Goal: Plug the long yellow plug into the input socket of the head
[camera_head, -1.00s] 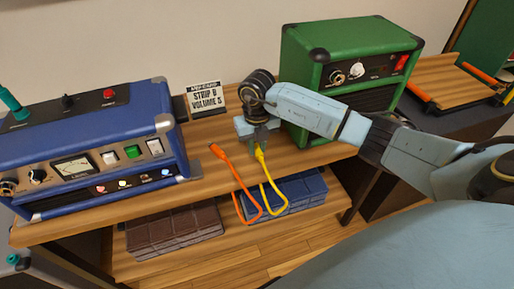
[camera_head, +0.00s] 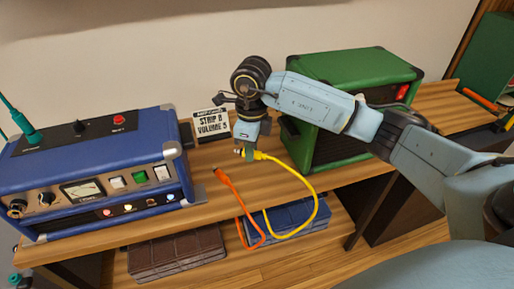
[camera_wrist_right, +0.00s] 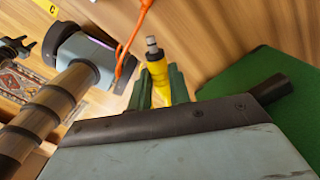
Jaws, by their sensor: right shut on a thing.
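My right gripper (camera_head: 248,152) is shut on the yellow plug (camera_head: 238,152) and holds it above the shelf, with its tip toward the left in the head view. In the right wrist view the yellow plug (camera_wrist_right: 158,70) sits between the green fingers (camera_wrist_right: 162,90), its metal tip sticking out clear of anything. The yellow cable (camera_head: 312,205) loops down to the right. The blue amp head (camera_head: 95,165) stands at the left, with round sockets at the lower left of its front, apart from the plug. My left gripper is not in view.
An orange plug (camera_head: 218,174) with its cable lies on the wooden shelf (camera_head: 200,212). A green amp (camera_head: 345,70) stands at the right, partly behind my arm. A small sign (camera_head: 212,124) stands at the back. Pedalboards (camera_head: 175,252) lie below. A teal plug (camera_head: 32,134) rises from the blue amp.

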